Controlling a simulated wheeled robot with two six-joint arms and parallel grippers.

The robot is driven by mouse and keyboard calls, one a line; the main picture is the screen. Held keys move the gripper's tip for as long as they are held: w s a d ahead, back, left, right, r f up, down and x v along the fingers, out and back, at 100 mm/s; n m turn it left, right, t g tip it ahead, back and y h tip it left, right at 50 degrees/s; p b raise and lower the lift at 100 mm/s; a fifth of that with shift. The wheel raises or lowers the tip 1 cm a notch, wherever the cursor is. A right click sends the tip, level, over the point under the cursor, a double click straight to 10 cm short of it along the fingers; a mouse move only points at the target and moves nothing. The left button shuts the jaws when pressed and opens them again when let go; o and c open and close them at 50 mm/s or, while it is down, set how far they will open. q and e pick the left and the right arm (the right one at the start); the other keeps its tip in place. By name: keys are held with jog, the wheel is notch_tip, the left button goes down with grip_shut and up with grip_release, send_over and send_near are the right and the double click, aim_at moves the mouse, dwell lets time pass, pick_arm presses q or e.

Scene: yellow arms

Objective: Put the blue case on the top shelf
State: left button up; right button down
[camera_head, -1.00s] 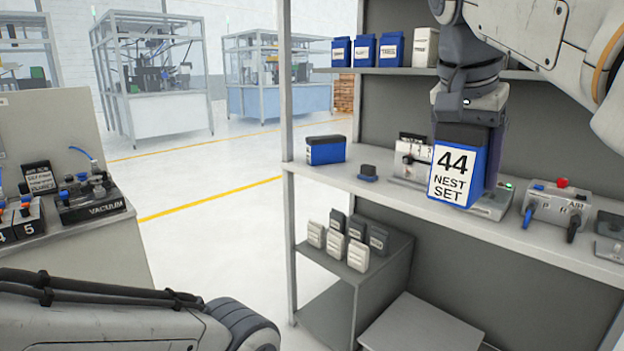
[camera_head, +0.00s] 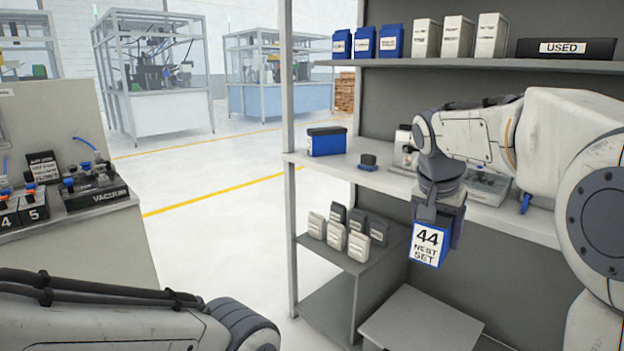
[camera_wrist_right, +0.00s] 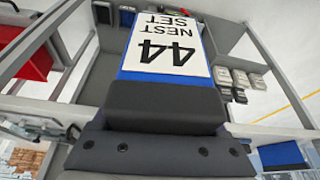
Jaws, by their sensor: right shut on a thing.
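The blue case (camera_head: 428,246) has a white label reading "44 NEST SET" and a dark top. My right gripper (camera_head: 440,203) is shut on its top, and the case hangs roughly upright, overlapping the front edge of the middle shelf (camera_head: 500,215) in the head view. In the right wrist view the case (camera_wrist_right: 165,60) fills the centre, its label upside down. The top shelf (camera_head: 450,65) is above the gripper and holds three blue cases (camera_head: 364,43) at left, several white cases (camera_head: 458,37) and a black bin marked "USED" (camera_head: 566,49). My left gripper is outside the view.
Another blue case (camera_head: 326,141) and a small dark-and-blue part (camera_head: 368,162) sit on the middle shelf. Grey and dark cases (camera_head: 335,236) stand on a lower shelf. Open floor lies left of the rack, with a bench (camera_head: 80,240) at far left.

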aim_at(418, 248)
jog(key=s+a+f+n+y+b, duration=0.1)
jog(key=s+a+f+n+b, duration=0.15)
jog(key=f, duration=1.15)
jog(key=s+a+f+n+b, duration=0.1)
jog(key=s+a+f+n, duration=0.15)
jog(key=f, duration=1.05)
jog(key=shift+m+t, duration=0.3)
jog(key=shift+t, duration=0.2)
notch_tip(418, 248, up, 29)
jog(key=p, duration=2.9)
jog(key=shift+w+a+f, duration=0.1)
jog(key=shift+a+f, duration=0.05)
jog(key=shift+f, duration=0.05)
